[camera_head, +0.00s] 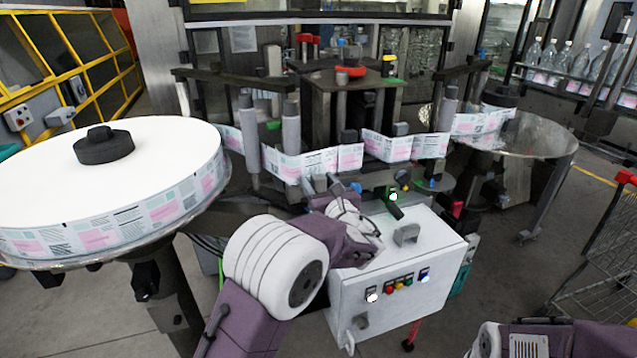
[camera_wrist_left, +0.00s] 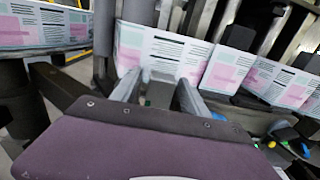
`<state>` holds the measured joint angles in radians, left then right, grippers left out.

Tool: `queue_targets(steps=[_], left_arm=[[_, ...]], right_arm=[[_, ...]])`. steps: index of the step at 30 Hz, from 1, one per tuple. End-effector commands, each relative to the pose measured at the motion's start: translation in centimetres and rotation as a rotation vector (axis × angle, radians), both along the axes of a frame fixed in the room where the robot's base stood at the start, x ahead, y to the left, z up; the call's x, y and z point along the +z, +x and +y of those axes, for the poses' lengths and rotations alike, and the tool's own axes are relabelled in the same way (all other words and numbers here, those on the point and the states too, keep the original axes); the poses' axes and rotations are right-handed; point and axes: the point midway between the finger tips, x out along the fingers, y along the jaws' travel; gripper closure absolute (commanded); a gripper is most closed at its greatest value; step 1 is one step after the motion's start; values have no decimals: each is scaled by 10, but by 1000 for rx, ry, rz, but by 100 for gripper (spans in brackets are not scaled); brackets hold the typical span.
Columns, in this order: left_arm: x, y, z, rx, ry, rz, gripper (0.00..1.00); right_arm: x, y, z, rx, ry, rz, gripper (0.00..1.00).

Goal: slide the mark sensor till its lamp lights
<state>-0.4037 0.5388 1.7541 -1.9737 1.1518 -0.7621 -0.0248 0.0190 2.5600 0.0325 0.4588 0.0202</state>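The label web (camera_head: 325,162) runs in front of the labeller's posts, white with pink patches and dark print. A small black block (camera_head: 394,211) with a bright green spot (camera_head: 393,197) sits just behind the white control box; it may be the mark sensor, but I cannot tell for certain. My left gripper (camera_head: 318,184) is close to the near side of the web, left of that block. In the left wrist view, its two grey fingers (camera_wrist_left: 158,88) stand apart before the web, with a small dark and green part partly visible between them. My right gripper is out of view.
A large label reel (camera_head: 110,185) stands at the left. The white control box (camera_head: 400,265) with coloured buttons lies under and right of my left wrist. A round metal table (camera_head: 540,140) is at the right, and a wire trolley (camera_head: 605,260) stands at the right edge.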

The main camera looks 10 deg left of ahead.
Motion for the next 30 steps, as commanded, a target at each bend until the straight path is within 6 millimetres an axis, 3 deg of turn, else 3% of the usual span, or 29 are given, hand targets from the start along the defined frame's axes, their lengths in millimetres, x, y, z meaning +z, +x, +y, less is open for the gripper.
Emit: queue_targets(steps=[5, 12, 16, 30], left_arm=[[-1, -10, -8, -3, -1, -1, 47], [-1, -54, -38, -5, -1, -1, 47], [-1, -70, -48, -3, 0, 0, 47], [0, -75, -51, 0, 0, 0, 47]], right_arm=[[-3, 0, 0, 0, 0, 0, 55], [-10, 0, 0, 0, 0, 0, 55], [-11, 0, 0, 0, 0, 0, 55], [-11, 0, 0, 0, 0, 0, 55]])
